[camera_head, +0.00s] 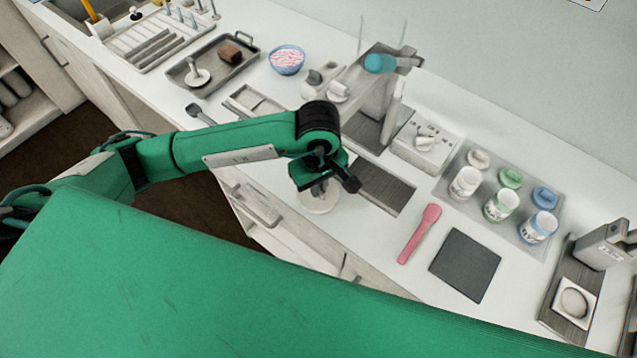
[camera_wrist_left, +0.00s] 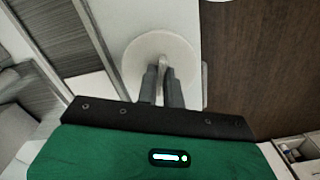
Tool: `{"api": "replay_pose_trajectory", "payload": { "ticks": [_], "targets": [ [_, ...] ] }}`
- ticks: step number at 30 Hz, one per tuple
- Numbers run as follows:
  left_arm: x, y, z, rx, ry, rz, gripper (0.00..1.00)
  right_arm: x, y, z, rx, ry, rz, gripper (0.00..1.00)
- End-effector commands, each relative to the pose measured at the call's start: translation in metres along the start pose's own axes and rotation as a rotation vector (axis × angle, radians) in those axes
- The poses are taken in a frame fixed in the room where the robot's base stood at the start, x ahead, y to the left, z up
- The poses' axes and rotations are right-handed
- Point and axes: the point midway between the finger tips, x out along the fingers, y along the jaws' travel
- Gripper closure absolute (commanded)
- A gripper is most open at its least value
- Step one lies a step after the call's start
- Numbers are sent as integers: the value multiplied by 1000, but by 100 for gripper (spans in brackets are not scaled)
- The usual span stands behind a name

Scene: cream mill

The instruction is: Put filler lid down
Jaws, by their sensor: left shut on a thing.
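My left gripper (camera_head: 320,186) is shut on the handle of a round white lid (camera_head: 319,202). In the left wrist view, the two fingers (camera_wrist_left: 163,78) close on the upright handle, and the pale disc of the lid (camera_wrist_left: 140,52) spreads beyond them. The lid is at the front edge of the white counter (camera_head: 345,228), with the drawer fronts below it in the head view. I cannot tell its height above the counter. The grey filling machine (camera_head: 372,98) with a teal part (camera_head: 380,63) stands behind the gripper. My right gripper is not in view.
A dark grated plate (camera_head: 385,187) lies right of the gripper. A pink spatula (camera_head: 419,234) and a dark grey mat (camera_head: 465,265) lie further right. A tray (camera_head: 444,185) holds jars and lids. A metal tray (camera_head: 206,90) and a striped bowl (camera_head: 287,60) stand left.

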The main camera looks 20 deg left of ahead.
Motion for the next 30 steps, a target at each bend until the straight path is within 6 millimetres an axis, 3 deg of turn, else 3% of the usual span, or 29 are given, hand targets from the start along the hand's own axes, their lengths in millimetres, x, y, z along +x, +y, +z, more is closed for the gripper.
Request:
{"api": "replay_pose_trajectory", "payload": {
  "ticks": [13, 14, 15, 17, 30],
  "targets": [
    [11, 0, 0, 1, 1, 2, 100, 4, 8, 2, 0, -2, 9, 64],
    [9, 0, 0, 1, 1, 2, 86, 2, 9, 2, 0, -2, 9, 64],
    [9, 0, 0, 1, 1, 1, 78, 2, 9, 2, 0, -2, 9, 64],
    [9, 0, 0, 1, 1, 1, 70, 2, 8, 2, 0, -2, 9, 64],
    [1, 1, 0, 1, 2, 5, 70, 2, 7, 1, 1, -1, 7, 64]
  ]
}}
